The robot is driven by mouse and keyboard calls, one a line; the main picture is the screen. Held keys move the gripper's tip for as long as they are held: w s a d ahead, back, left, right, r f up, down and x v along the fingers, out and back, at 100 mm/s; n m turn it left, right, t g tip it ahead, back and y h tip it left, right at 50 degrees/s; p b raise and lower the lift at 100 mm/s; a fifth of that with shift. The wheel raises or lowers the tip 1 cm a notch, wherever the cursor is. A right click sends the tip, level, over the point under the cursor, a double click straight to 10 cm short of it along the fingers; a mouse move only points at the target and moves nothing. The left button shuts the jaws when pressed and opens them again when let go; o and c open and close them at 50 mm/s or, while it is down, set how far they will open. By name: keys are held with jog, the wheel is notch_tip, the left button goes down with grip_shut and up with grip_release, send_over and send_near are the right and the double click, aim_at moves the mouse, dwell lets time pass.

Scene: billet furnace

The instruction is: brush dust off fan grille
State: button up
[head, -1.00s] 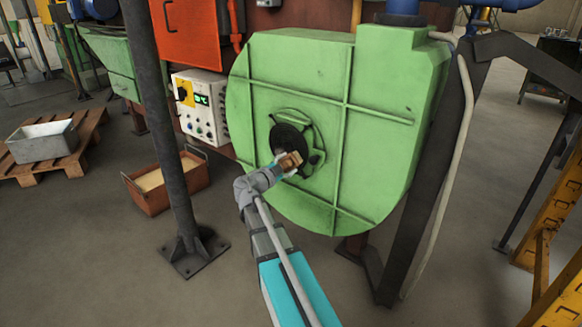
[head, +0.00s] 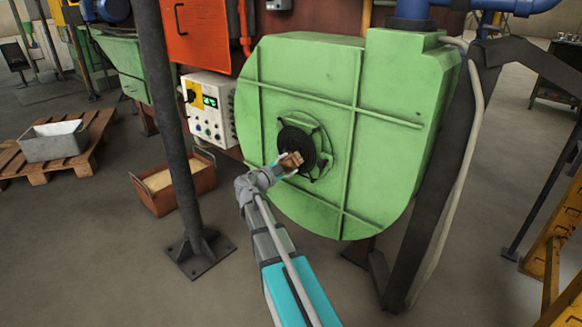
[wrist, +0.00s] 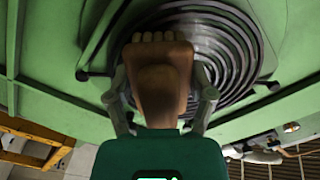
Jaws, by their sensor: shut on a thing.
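The fan grille (head: 298,143) is a round dark ring grille on the front of the green fan housing (head: 385,160). In the wrist view the grille (wrist: 225,50) shows as concentric dark rings. My gripper (head: 284,167) is shut on a brown wooden brush (head: 291,161), with a finger on each side of it. In the wrist view the brush (wrist: 158,85) points at the grille and covers part of it.
A dark post (head: 172,120) stands left of my arm on a bolted foot. A control box (head: 208,108) and a rust-coloured bin (head: 172,185) are left of the housing. A dark slanted beam (head: 440,190) stands at the right.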

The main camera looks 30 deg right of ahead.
jog(key=shift+w+a, duration=0.25)
jog(key=shift+w, duration=0.7)
jog(key=shift+w+a, duration=0.1)
jog(key=shift+w, duration=0.25)
jog(key=w, duration=0.1)
jog(key=w+a, duration=0.1)
jog(key=shift+w+a, duration=0.15)
jog(key=shift+w, duration=0.25)
jog(key=shift+s+a, duration=0.1)
jog(key=shift+v, duration=2.95)
jog(key=shift+a, duration=0.1)
jog(key=shift+v, duration=1.35)
